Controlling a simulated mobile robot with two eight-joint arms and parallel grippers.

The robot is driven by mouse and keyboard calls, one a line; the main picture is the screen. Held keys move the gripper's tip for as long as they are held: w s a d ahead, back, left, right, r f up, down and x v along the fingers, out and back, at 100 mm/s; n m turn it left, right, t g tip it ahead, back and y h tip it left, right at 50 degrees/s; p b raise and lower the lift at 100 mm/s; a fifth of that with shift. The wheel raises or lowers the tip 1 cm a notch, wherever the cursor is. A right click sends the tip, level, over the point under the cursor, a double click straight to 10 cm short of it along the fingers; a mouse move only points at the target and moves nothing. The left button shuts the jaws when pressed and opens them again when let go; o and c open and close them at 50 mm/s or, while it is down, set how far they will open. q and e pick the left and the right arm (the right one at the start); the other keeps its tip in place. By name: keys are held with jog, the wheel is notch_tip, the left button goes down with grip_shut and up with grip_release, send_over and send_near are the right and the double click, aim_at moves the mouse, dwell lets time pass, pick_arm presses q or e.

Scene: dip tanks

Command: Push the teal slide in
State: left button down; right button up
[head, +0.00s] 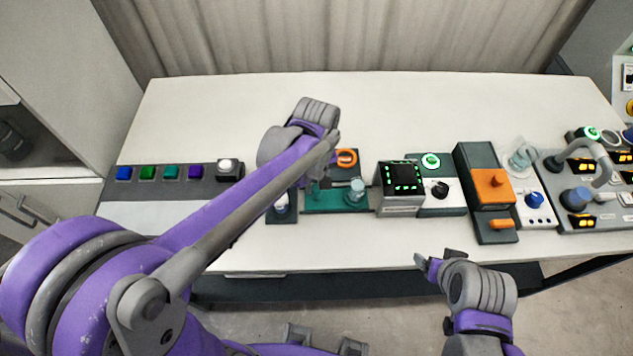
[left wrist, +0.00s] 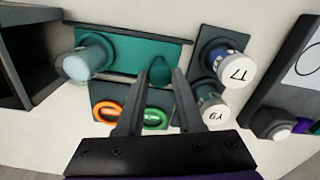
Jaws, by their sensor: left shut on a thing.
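The teal slide is a flat teal plate (head: 335,203) on a dark base near the middle of the bench. It also shows in the left wrist view (left wrist: 125,50). A small teal knob (left wrist: 160,71) stands on it, between the fingers of my left gripper (left wrist: 163,78), which is shut on it. In the head view my left arm hides most of that gripper. A pale teal, glassy cylinder (head: 355,190) stands at the plate's right end.
An orange ring (head: 347,158) sits behind the plate, and a green ring (left wrist: 154,118) beside it. Vials marked T7 (left wrist: 237,69) and Y9 (left wrist: 212,110) stand close by. A green-lit display box (head: 401,178) is just right. The bench's back strip (head: 400,105) is clear.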

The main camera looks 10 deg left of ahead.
aim_at(361, 183)
dwell(0.5)
pick_arm(q)
jog(key=w+d, duration=0.1)
jog(key=d, duration=0.5)
jog(key=w+d+b, duration=0.1)
jog(key=d, duration=0.2)
jog(key=shift+w+d, duration=0.1)
jog(key=shift+w, duration=0.2)
jog(key=shift+w+d, duration=0.1)
jog(key=shift+d, duration=0.25)
jog(key=c, duration=0.8)
grip_release()
jog(key=shift+d, duration=0.1)
jog(key=shift+o, duration=1.3)
jog(key=shift+d, duration=0.1)
jog(key=shift+r, duration=0.15)
